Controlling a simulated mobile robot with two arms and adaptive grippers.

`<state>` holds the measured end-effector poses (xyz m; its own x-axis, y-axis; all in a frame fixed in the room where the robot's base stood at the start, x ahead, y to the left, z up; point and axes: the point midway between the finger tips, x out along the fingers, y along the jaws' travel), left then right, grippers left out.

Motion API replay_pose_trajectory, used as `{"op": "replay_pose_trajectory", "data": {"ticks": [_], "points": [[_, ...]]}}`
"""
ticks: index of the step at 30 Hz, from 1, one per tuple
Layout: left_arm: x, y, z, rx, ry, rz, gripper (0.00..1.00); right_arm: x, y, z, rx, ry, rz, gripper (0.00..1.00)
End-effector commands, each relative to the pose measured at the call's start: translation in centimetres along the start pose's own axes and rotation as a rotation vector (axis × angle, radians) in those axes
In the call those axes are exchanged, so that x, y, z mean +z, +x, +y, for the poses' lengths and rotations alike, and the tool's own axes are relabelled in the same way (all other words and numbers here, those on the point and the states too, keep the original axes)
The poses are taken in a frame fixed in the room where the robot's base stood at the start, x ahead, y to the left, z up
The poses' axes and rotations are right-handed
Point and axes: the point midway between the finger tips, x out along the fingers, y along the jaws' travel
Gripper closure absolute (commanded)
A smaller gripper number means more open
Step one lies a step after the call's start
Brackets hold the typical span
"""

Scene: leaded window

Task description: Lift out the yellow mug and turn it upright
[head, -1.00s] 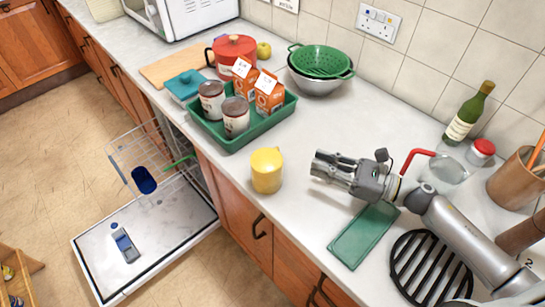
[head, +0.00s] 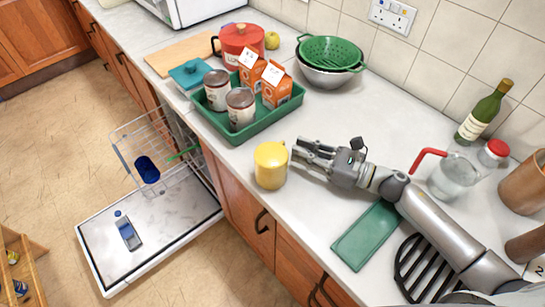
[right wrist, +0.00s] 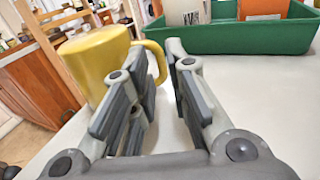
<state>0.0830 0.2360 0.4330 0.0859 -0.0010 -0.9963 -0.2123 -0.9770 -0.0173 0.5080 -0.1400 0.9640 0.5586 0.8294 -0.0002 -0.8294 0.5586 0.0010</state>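The yellow mug (head: 270,166) stands on the counter near its front edge, in front of the green tray. It also shows at the upper left of the right wrist view (right wrist: 95,62), with its handle towards my gripper. I cannot tell for sure whether its rim or its base is up. My right gripper (head: 296,153) is open and empty, low over the counter just right of the mug. In the right wrist view its fingers (right wrist: 158,62) are apart, with the handle seen between and beyond their tips. My left gripper is not in view.
The dishwasher door (head: 165,235) is open below, with a rack (head: 125,150) holding a blue cup (head: 147,169). A green tray (head: 240,135) with cans and cartons lies behind the mug. A green flat board (head: 366,235) and black trivet (head: 425,270) lie near my right arm.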

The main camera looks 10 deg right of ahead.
Motion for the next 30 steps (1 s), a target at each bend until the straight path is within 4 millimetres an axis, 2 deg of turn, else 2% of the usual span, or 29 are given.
{"op": "replay_pose_trajectory", "data": {"ticks": [3, 9, 17, 21, 30], "points": [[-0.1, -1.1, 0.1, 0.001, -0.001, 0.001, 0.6, 0.6, 2.1, 0.0, 0.0, -0.001, -0.004, 0.84], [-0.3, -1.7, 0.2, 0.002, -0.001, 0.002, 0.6, 0.2, 4.2, 0.0, 0.001, -0.001, -0.001, 0.84], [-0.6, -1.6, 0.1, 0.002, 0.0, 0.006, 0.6, 0.1, 4.3, 0.0, 0.0, -0.001, 0.0, 0.85], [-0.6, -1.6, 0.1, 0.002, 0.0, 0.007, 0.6, 0.1, 4.3, 0.0, 0.0, -0.001, 0.0, 1.0], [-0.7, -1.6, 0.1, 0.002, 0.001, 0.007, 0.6, 0.2, 4.3, 0.0, 0.001, 0.0, -0.003, 1.0]]}}
